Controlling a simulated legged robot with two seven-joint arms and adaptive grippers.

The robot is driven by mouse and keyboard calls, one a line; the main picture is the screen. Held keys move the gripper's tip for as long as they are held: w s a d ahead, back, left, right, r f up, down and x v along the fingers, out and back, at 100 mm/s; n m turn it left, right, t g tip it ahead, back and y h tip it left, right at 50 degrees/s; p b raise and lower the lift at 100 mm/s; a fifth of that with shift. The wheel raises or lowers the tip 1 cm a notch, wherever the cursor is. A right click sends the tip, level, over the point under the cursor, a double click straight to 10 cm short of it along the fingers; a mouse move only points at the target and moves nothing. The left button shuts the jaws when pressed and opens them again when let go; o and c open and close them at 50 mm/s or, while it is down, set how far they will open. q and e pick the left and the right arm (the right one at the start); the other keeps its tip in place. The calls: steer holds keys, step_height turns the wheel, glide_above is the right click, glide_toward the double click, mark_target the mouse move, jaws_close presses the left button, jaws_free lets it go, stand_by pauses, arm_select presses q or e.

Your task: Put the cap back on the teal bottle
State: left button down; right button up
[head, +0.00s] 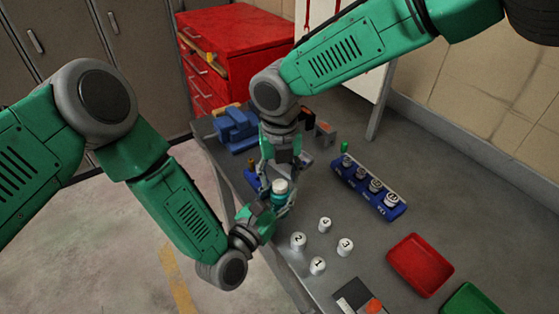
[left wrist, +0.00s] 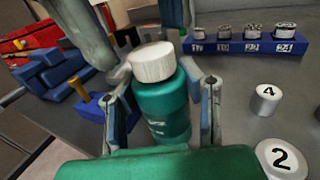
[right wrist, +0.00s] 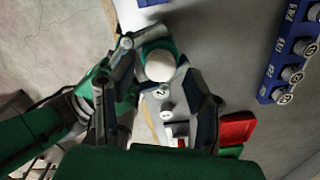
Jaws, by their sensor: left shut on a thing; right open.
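The teal bottle (head: 278,198) is upright, held above the table by my left gripper (head: 264,212). In the left wrist view the bottle (left wrist: 162,112) is between my left gripper's two fingers (left wrist: 160,100). The white cap (left wrist: 152,62) sits on the bottle's top, roughly level; I cannot tell whether it is threaded tight. In the right wrist view the cap (right wrist: 160,65) shows between the fingers of my right gripper (right wrist: 158,85), which is open. In the head view my right gripper (head: 283,168) reaches down from above, close over the cap.
Several numbered white weights (head: 298,241) stand right of the bottle. A blue socket rack (head: 370,188) lies behind them. A blue vise (head: 236,128) is at the back left. A red tray (head: 419,264) and green tray (head: 470,302) are at the right. A red tool chest (head: 235,45) stands beyond.

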steer(key=shift+f, duration=1.2)
jaws_close()
